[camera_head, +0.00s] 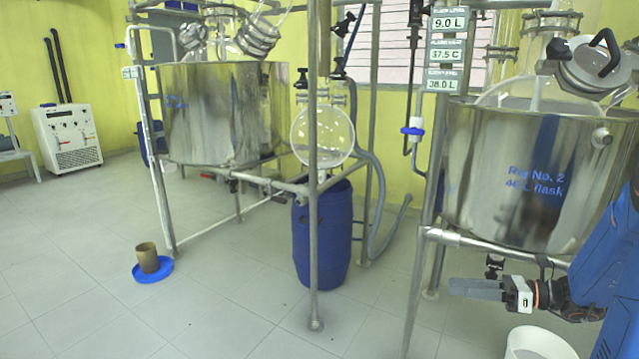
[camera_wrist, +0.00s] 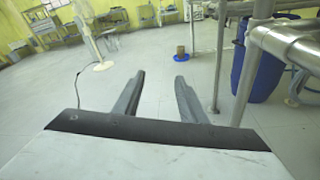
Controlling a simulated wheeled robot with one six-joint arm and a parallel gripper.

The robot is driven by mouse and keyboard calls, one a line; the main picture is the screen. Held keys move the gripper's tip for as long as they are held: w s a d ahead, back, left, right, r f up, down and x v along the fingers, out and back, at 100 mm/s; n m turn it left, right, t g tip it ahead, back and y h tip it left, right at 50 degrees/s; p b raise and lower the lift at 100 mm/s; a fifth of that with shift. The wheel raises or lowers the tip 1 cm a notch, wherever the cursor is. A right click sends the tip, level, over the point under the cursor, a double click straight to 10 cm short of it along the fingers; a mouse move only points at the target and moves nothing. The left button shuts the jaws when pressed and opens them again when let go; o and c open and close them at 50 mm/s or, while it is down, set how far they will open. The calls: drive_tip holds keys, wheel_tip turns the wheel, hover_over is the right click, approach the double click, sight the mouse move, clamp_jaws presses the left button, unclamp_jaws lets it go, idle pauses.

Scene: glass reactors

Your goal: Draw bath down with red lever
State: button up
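The steel bath (camera_head: 520,185) marked "Rig No. 2" stands at the right of the head view, with a glass flask (camera_head: 535,92) in it. A black valve handle (camera_head: 494,266) shows under the bath, just above my gripper. I cannot make out a red lever in either view. My gripper (camera_head: 458,288) points left, below the bath's frame rail. In the wrist view its two fingers (camera_wrist: 160,76) are apart with nothing between them. A display panel (camera_head: 446,50) reads 9.0 L, 37.5 C and 38.0 L.
A white bucket (camera_head: 538,345) stands on the floor below my arm. Steel frame posts (camera_head: 313,240) and a blue drum (camera_head: 322,235) stand to the left. A second steel bath (camera_head: 220,112) is further back. The tiled floor at left is mostly clear, apart from a blue dish (camera_head: 152,271) holding a brown cup.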

drive_tip(key=s+a+n+g+h, duration=0.5)
drive_tip(key=s+a+n+g, duration=0.1)
drive_tip(key=s+a+n, duration=0.6)
drive_tip(key=s+d+r+n+t+h, duration=0.1)
drive_tip(key=s+d+n+t+h, duration=0.1)
drive_tip(key=s+n+h, duration=0.2)
drive_tip(key=s+d+r+n+t+h, duration=0.2)
drive_tip(key=s+n+h, duration=0.3)
drive_tip(key=s+n, duration=0.3)
drive_tip(key=shift+s+d+n+h, duration=0.3)
drive_tip(key=shift+s+d+n, duration=0.1)
drive_tip(key=shift+n, duration=1)
drive_tip(key=shift+r, duration=0.1)
drive_tip(key=shift+c, duration=0.9)
